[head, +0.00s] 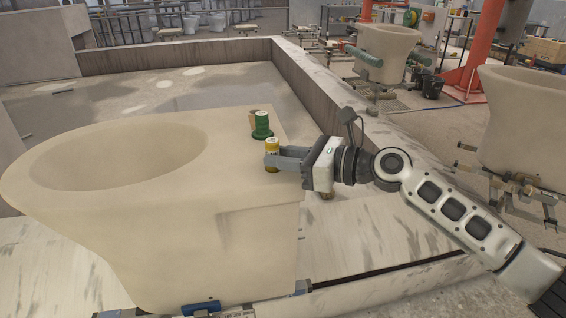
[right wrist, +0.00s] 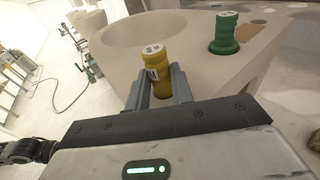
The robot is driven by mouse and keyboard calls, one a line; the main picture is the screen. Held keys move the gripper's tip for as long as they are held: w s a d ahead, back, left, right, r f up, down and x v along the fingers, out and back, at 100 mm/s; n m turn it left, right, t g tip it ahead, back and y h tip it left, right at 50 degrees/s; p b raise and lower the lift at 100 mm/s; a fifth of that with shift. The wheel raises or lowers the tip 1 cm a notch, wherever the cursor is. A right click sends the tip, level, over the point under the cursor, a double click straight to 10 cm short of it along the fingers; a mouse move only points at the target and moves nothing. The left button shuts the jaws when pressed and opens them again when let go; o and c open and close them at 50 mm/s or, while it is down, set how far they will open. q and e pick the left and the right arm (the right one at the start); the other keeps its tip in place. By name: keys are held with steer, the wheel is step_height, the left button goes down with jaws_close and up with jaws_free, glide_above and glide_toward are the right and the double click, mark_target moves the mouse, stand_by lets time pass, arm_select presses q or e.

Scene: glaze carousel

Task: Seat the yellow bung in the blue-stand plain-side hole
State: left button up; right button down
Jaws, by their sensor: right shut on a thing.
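The yellow bung (head: 272,147), with a pale label, is between the fingers of my right gripper (head: 276,163), which is shut on it. In the right wrist view the yellow bung (right wrist: 156,66) stands up between the two grey fingers (right wrist: 157,90). It is over the flat rear deck of the beige toilet casting (head: 225,180); its lower end is hidden, so I cannot tell whether it touches the deck. A blue stand part (head: 201,308) shows under the casting. My left gripper is not in view.
A green bung (head: 262,127) stands on the deck just behind the yellow one. A low wall (head: 330,105) runs behind the casting on the right. Other castings (head: 387,50) stand beyond it.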

steer(key=shift+f, duration=0.4)
steer(key=c, duration=1.2)
jaws_free()
steer(key=b+v, duration=0.1)
steer(key=v, duration=1.1)
steer(key=s+a+f+n+t+h, duration=0.15)
steer(key=s+f+n, duration=0.35)
steer(key=f, duration=0.5)
steer(key=s+a+f+n+t+h, duration=0.1)
steer(key=s+a+f+n+h, duration=0.2)
steer(key=f+n, duration=0.5)
steer(key=s+d+f+n+h, duration=0.3)
steer(key=s+f+n, duration=0.2)
steer(key=s+n, duration=0.1)
steer(key=s+d+f+n+t+h, duration=0.1)
steer(key=s+d+f+n+h, duration=0.3)
steer(key=s+f+n, duration=0.2)
steer(key=shift+s, duration=0.35)
